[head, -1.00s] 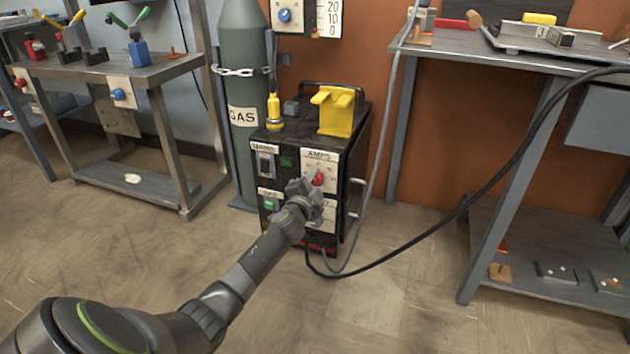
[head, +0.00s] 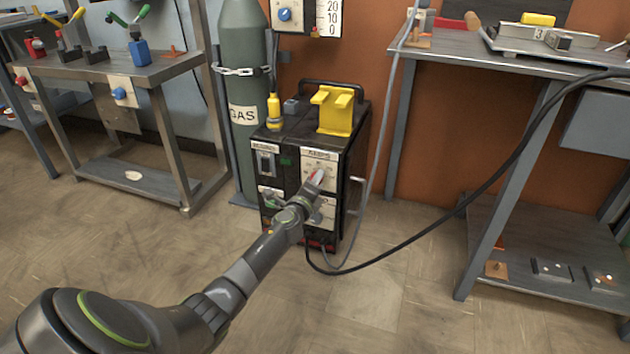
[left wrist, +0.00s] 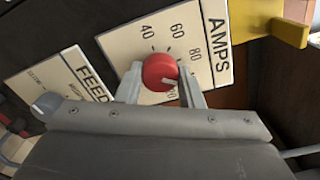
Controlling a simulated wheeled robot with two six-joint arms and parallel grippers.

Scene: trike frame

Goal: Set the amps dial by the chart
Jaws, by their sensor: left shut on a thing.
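The red amps dial (left wrist: 158,68) sits on the white AMPS plate (left wrist: 213,45) of the welding machine (head: 327,221). My left gripper (left wrist: 161,84) is shut on the dial, one finger on each side. In the left wrist view the dial's pale mark points toward the lower right, near a partly hidden number past 80. The numbers 40, 60 and 80 are readable. In the head view my left gripper (head: 315,182) reaches the machine's front and mostly hides the dial. I cannot make out a settings chart. My right gripper is out of view.
A FEED plate (left wrist: 75,75) is beside the AMPS plate. A yellow holder (head: 336,112) and a yellow bottle (head: 274,112) stand on the machine. The gas cylinder (head: 242,85) is to its left. A black cable (head: 480,190) loops to the right bench. The floor in front is clear.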

